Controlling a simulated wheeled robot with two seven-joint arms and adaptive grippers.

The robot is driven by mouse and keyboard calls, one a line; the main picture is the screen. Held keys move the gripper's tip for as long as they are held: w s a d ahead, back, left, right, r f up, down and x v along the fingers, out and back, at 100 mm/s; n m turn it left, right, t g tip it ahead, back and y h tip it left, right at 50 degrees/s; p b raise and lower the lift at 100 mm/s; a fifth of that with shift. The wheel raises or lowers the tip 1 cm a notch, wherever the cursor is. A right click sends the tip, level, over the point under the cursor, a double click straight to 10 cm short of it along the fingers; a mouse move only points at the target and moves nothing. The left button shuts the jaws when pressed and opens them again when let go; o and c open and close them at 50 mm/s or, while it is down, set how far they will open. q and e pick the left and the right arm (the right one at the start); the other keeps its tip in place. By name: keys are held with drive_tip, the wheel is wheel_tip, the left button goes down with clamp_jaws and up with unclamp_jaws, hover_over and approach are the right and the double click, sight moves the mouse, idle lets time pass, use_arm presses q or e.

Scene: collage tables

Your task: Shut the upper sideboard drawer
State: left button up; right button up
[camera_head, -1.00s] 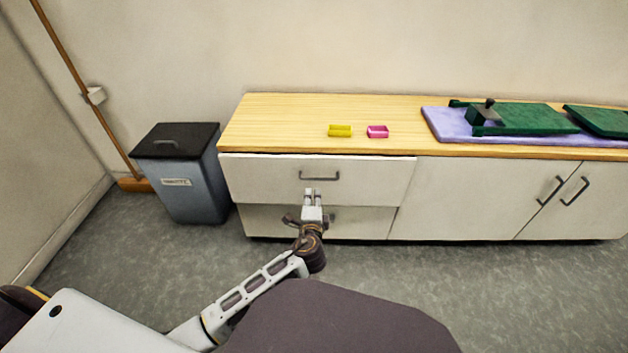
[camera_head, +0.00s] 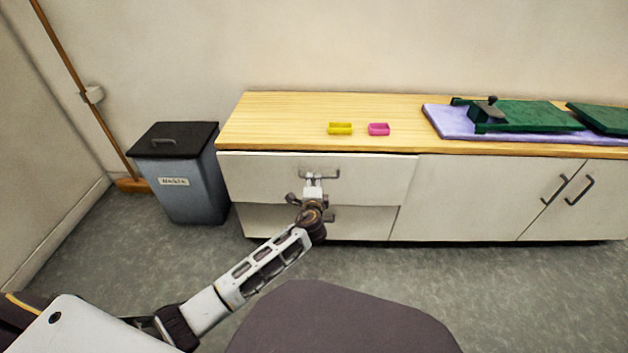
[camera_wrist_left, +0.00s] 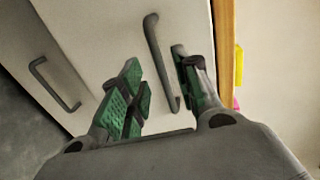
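The upper sideboard drawer (camera_head: 258,180) has a white front that stands slightly out over the lower drawer (camera_head: 362,222). Its grey bar handle (camera_head: 335,174) is at the middle of the front. My left gripper (camera_head: 314,179) is at this handle and partly covers it. In the left wrist view, the open green-padded fingers (camera_wrist_left: 157,62) are on either side of the upper handle (camera_wrist_left: 155,45), with gaps visible. The lower handle (camera_wrist_left: 55,85) is left of them. My right gripper is not in view.
A grey bin (camera_head: 185,190) stands left of the sideboard.

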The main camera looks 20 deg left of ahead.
sight(314, 177)
use_arm(q)
drive_tip(key=shift+b+x, duration=0.75)
drive_tip(key=shift+x, duration=1.55)
clamp_jaws()
